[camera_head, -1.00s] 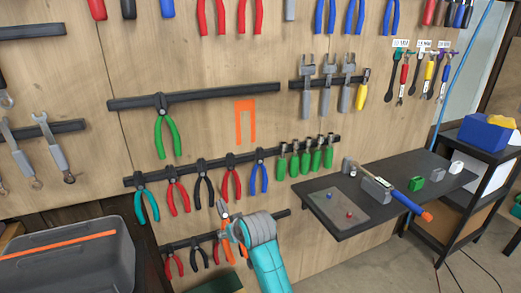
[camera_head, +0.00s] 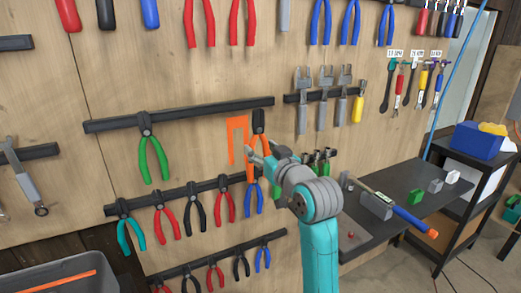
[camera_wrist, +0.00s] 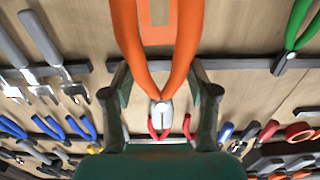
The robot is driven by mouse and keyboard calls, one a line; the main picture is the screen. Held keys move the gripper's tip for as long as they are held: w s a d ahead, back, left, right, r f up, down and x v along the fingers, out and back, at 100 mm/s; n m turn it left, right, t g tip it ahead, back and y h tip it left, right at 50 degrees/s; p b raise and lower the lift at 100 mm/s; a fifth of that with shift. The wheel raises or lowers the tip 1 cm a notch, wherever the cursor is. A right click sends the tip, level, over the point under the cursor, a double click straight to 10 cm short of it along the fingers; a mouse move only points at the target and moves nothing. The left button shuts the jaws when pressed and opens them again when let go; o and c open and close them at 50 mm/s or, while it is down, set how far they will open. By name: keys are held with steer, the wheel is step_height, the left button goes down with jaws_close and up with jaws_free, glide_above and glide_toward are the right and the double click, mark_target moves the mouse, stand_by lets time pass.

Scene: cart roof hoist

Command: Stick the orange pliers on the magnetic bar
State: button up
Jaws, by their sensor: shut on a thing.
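The orange pliers (camera_head: 252,145) are upright in my gripper (camera_head: 262,152), dark head up and handles down. My gripper is shut on them. In the wrist view, which is upside down, the pliers (camera_wrist: 185,40) lie between the fingers of my gripper (camera_wrist: 158,88), with the grey jaws pointing down the picture. The magnetic bar (camera_head: 190,113) carries green pliers (camera_head: 150,155) toward its left end. The orange outline (camera_head: 238,120) is on the board below the bar, just left of the pliers. The pliers' head shows near the bar's right end; I cannot tell if they touch.
A lower bar (camera_head: 180,195) holds several pliers, partly behind my arm. A short bar (camera_head: 292,97) with grey tools is to the right. A dark shelf (camera_head: 400,175) with a blue-handled hammer (camera_head: 400,212) juts out at lower right.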

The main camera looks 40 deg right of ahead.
stand_by(0.3)
steer(key=shift+x, duration=5.35)
steer(key=shift+w+d+f, duration=0.1)
steer(key=shift+w, duration=0.5)
steer(key=o, duration=1.4)
steer(key=shift+s, duration=0.1)
steer(key=v, duration=1.1)
steer(key=shift+s, duration=0.4)
